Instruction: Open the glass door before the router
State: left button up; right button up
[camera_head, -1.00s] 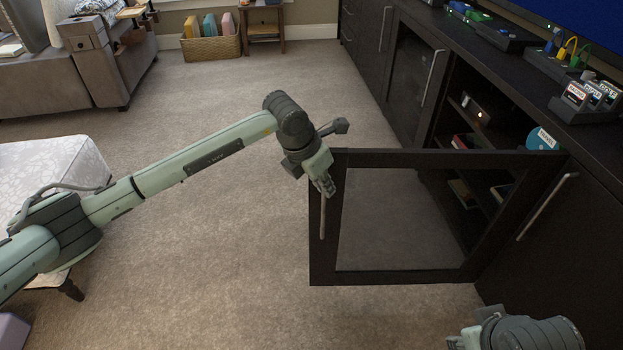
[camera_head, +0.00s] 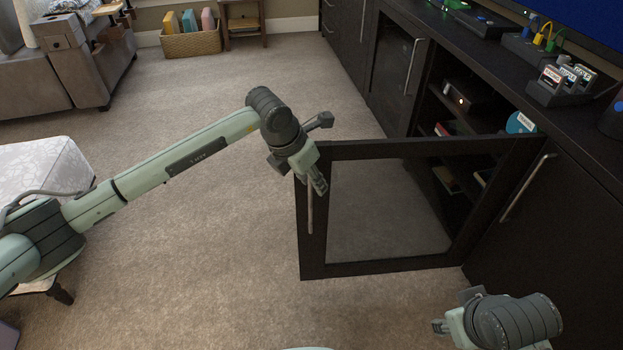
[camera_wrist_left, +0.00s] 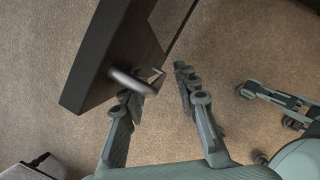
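The glass door (camera_head: 390,268) has a dark frame and stands swung out from the cabinet, hinged at its right side. The router (camera_head: 470,95), a black box with an orange light, sits on a shelf in the open bay behind it. My left gripper (camera_head: 321,187) is at the door's free edge, by the upright metal handle (camera_head: 310,215). In the left wrist view its fingers (camera_wrist_left: 157,86) are apart, with the handle (camera_wrist_left: 132,82) close to the left finger; firm contact is unclear. My right gripper (camera_head: 440,327) is low at the right, apart from the door, its opening unclear.
A closed cabinet door with a bar handle (camera_head: 527,188) is right of the glass door, and another handle (camera_head: 412,66) is left of the bay. A patterned ottoman (camera_head: 45,165) stands at the left. The carpet (camera_head: 215,230) between is clear.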

pick_arm(q)
jog(key=v, duration=1.2)
